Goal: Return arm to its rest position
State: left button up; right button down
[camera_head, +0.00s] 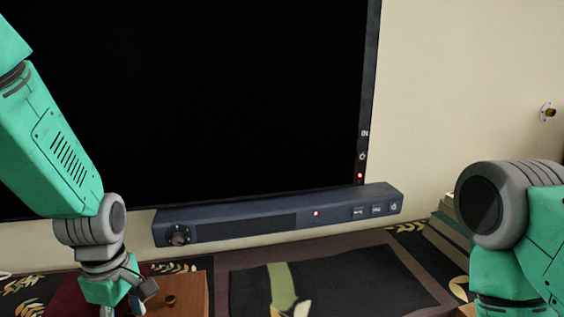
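My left arm comes in from the left edge, and its teal-green links and grey joints reach down to the lower left. My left gripper (122,304) is at the bottom edge, pointing down beside a brown wooden block or box. Its fingertips are partly cut off by the frame, so I cannot tell how far open it is or whether it holds anything. My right arm (514,230) shows at the right edge as a large grey joint and green links. Its gripper is outside the picture.
A black screen (210,95) fills the back. A dark blue bar (280,214) with a knob and buttons lies below it. The brown box (187,292) has a small brass piece (169,300). Stacked books (450,236) sit beside my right arm. A dark patterned mat (345,280) covers the middle.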

pick_arm(q)
jog(key=s+a+f+m, duration=0.1)
jog(key=s+f+m, duration=1.6)
jog(key=s+f, duration=0.5)
jog(key=shift+s+f+t, duration=0.2)
jog(key=shift+f+t, duration=0.1)
jog(key=shift+f, duration=0.1)
jog(key=shift+w, duration=0.15)
